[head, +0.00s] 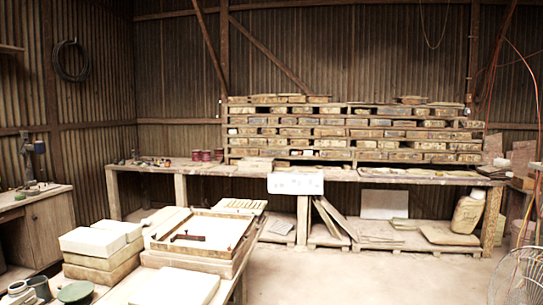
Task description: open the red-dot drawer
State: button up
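No drawer with a red dot can be made out in the head view. A wooden side bench (48,222) at the left edge has what looks like a drawer front (12,216) under its top, partly cut off by the frame. I see no red mark on it. My gripper is not in view.
A table in front holds a shallow framed tray (245,222), pale blocks (93,241) and a white slab (175,288). A long bench (235,171) with stacked wooden moulds (355,130) lines the back wall. A fan (520,278) stands at lower right. The floor (330,278) right of the table is clear.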

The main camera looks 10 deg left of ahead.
aim_at(265, 152)
jog(key=i+u, duration=0.1)
jog(key=i, duration=0.7)
jog(key=i+z, duration=0.1)
jog(key=i, duration=0.6)
jog(key=i+j+z, duration=0.1)
jog(key=i, duration=0.65)
jog(key=i+u, duration=0.1)
jog(key=i, duration=0.85)
jog(key=i+l, duration=0.1)
jog(key=i, duration=0.85)
jog(key=i+u, duration=0.15)
jog(key=i, duration=0.8)
jog(key=i+u, duration=0.35)
jog(key=i, duration=0.4)
jog(key=i+l+u, duration=0.2)
jog(key=i+u, duration=0.15)
jog(key=i, duration=0.35)
jog(key=i+j+z, duration=0.25)
jog(key=i+j, duration=0.15)
jog(key=i, duration=0.3)
jog(key=i+j+z, duration=0.2)
jog(key=i+j, duration=0.3)
jog(key=i, duration=0.15)
jog(key=i+j+z, duration=0.4)
jog(key=j, duration=0.4)
jog(key=i, duration=0.1)
